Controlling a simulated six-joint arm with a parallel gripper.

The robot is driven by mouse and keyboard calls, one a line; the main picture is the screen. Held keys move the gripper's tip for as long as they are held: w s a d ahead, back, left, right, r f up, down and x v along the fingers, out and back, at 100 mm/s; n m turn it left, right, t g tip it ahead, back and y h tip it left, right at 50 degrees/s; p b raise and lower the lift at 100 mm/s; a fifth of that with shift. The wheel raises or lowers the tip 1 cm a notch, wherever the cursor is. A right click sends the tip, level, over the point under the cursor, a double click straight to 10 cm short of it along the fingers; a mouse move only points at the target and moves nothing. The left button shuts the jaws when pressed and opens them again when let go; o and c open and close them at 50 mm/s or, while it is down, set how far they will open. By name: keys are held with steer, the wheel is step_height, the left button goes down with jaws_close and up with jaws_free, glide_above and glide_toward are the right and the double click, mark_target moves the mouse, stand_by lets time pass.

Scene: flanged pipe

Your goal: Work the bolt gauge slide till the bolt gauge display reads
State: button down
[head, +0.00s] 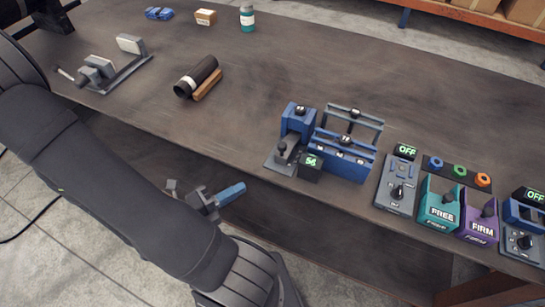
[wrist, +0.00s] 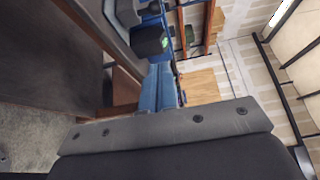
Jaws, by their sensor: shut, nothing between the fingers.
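The bolt gauge (head: 284,158) stands near the front edge of the table, a grey base with a blue upright and a dark lever or slide knob. Its small black display (head: 311,162) shows green digits that look like 54. My gripper (head: 234,192) has blue fingers, shut and empty, left of and below the gauge in the picture, off the table's front edge and apart from it. In the wrist view my shut fingers (wrist: 160,88) point toward the black display box (wrist: 150,42), whose green digits are too small to read.
A blue rack (head: 343,158) stands right of the gauge. Further right are a grey dial box (head: 396,185) reading OFF, a teal FREE holder (head: 440,205) and a purple FIRM holder (head: 480,222). A dark flanged pipe (head: 197,77) lies further back. The table's middle is clear.

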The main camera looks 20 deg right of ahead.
glide_toward(279, 144)
steer(key=shift+s+d+f, duration=0.6)
steer(key=shift+s+d, duration=1.4)
steer(key=shift+d, duration=0.5)
steer(key=shift+w+d, duration=0.3)
steer(key=shift+w, duration=0.3)
steer(key=shift+w+d, duration=0.3)
steer(key=shift+w, duration=0.3)
steer(key=shift+w+d, duration=0.3)
steer(key=shift+w, duration=0.3)
steer(key=shift+w+d, duration=2.15)
steer(key=s+a, duration=0.2)
steer(key=s, duration=0.1)
steer(key=shift+s+a, duration=0.3)
steer(key=shift+a, duration=0.05)
steer(key=v, duration=0.9)
steer(key=shift+a, duration=0.15)
